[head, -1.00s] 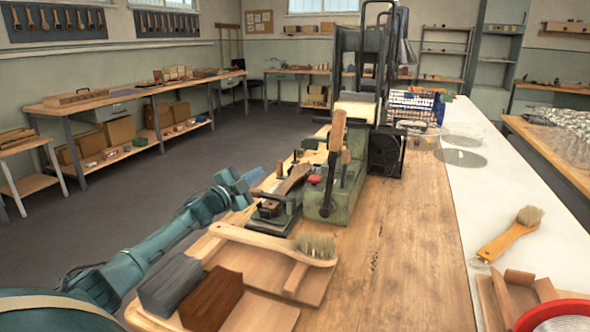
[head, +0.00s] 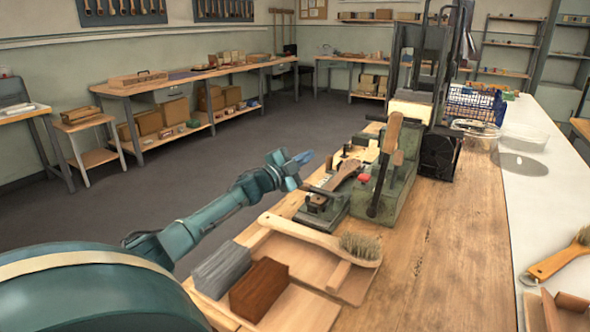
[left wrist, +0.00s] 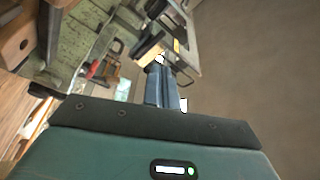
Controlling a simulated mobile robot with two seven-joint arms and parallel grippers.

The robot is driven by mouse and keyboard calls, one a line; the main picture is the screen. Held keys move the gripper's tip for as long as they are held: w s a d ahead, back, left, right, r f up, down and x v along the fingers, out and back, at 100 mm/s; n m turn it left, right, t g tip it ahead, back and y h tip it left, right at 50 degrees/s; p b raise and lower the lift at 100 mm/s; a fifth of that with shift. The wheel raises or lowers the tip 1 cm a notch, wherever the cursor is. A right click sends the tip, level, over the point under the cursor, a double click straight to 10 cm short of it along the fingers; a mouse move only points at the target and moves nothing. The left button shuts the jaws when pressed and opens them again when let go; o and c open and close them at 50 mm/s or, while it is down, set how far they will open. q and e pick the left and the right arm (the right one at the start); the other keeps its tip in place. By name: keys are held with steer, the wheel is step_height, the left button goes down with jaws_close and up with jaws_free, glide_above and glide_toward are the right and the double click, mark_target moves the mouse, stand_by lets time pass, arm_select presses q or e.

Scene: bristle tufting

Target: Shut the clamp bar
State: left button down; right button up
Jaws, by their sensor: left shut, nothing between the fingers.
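The green machine (head: 398,190) stands on the wooden bench, with an upright wooden-handled lever (head: 391,132) and a red knob (head: 364,177). Left of it is a dark fixture (head: 318,211) with a curved wooden piece (head: 341,176) over it. I cannot tell for certain which part is the clamp bar. My left gripper (head: 301,159) is shut and empty, just left of the fixture, at the bench's left edge. In the left wrist view its fingers (left wrist: 162,66) point toward a wood-and-black block (left wrist: 150,47); contact is unclear. My right gripper is out of view.
A long-handled brush (head: 318,236) lies near the fixture, by a grey block (head: 221,268) and a brown block (head: 259,287) on a wooden tray.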

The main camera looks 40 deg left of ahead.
arm_select(q)
steer(key=s+d+f+b, duration=0.1)
steer(key=s+d+f, duration=0.1)
steer(key=s, duration=0.7)
steer(key=shift+f, duration=0.6)
steer(key=shift+s+d, duration=0.1)
